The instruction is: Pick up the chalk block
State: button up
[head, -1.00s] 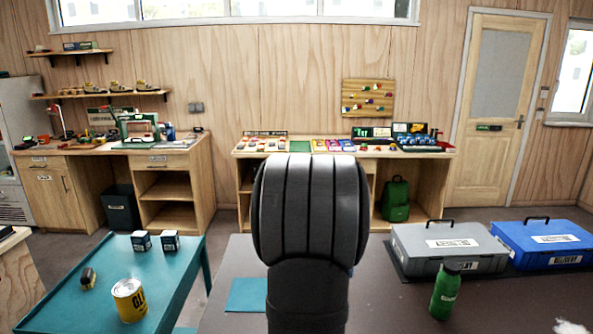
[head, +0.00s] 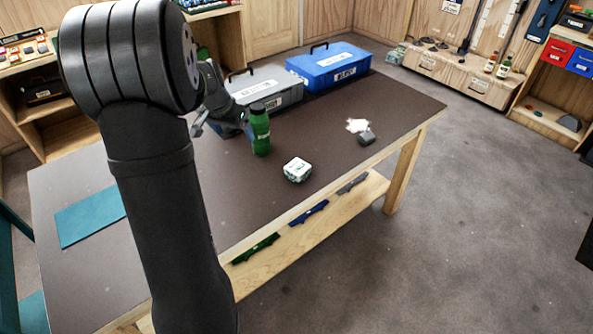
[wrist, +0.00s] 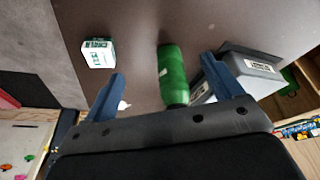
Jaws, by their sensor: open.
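A small white block with green print (head: 297,170), which looks like the chalk block, sits on the dark table top (head: 210,205) near its front edge. In the wrist view the white block (wrist: 98,52) lies at upper left, beyond and outside the left finger. My gripper (head: 203,124) is open and empty above the table, left of the green bottle (head: 260,132), partly hidden by my arm. In the wrist view the bottle (wrist: 172,75) shows between the open fingers of my gripper (wrist: 162,69). The print is too small to read.
A grey case (head: 262,88) and a blue case (head: 330,66) stand along the back of the table. A white patch (head: 357,126) and a dark grey lump (head: 366,137) lie to the right. A teal mat (head: 90,216) lies at left. The table around the white block is clear.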

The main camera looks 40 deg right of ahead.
jog(key=s+d+m+g+y, duration=0.15)
jog(key=s+d+m, duration=0.25)
jog(key=s+d, duration=0.7)
send_near(297, 166)
jog(key=f, duration=0.5)
jog(key=shift+d+f, duration=0.25)
jog(key=f, duration=0.2)
jog(key=d+f, duration=0.1)
jog(key=f, duration=0.2)
jog(key=shift+w, duration=0.15)
jog(key=c, duration=1.1)
